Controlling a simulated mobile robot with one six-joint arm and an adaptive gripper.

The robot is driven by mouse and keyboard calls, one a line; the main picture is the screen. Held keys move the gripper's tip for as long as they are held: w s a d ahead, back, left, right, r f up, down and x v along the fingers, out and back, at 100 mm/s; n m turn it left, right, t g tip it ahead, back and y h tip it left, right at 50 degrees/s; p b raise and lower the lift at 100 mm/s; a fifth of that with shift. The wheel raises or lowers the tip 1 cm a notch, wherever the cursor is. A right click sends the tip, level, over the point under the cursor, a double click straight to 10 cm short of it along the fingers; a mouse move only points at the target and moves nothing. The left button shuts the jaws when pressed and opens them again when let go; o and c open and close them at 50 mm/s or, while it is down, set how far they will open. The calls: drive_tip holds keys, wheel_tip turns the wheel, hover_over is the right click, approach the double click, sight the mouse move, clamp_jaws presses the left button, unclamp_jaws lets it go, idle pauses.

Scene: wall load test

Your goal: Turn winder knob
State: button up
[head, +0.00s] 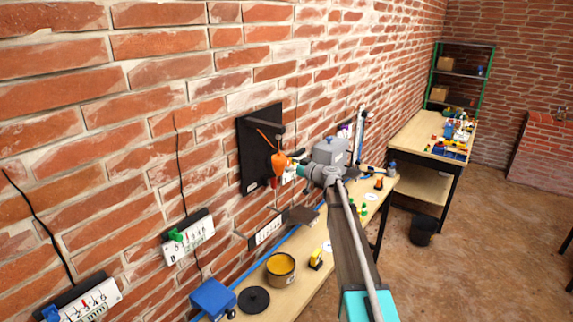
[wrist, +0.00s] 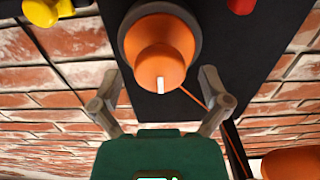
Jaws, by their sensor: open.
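The winder knob (wrist: 160,62) is orange with a white mark on its lower rim and sits in a dark round collar on a black wall board (wrist: 240,40). In the wrist view, my gripper (wrist: 161,88) is open, its two fingers apart below and to either side of the knob. I see no contact with it. In the head view, my gripper (head: 294,168) is close to the black board (head: 252,158). An orange rounded body (head: 279,163) shows there; I cannot tell whether it is the knob. An orange cord (wrist: 192,97) runs from near the knob to the lower right.
In the wrist view, another orange body (wrist: 292,163) is at the lower right, a red part (wrist: 241,5) at the top and a yellow part (wrist: 42,12) at the upper left. A workbench (head: 308,262) below holds a yellow-filled tin (head: 280,280) and a blue box (head: 212,298).

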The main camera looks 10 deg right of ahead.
drive_tip(key=shift+w+a, duration=0.35)
drive_tip(key=c, duration=1.1)
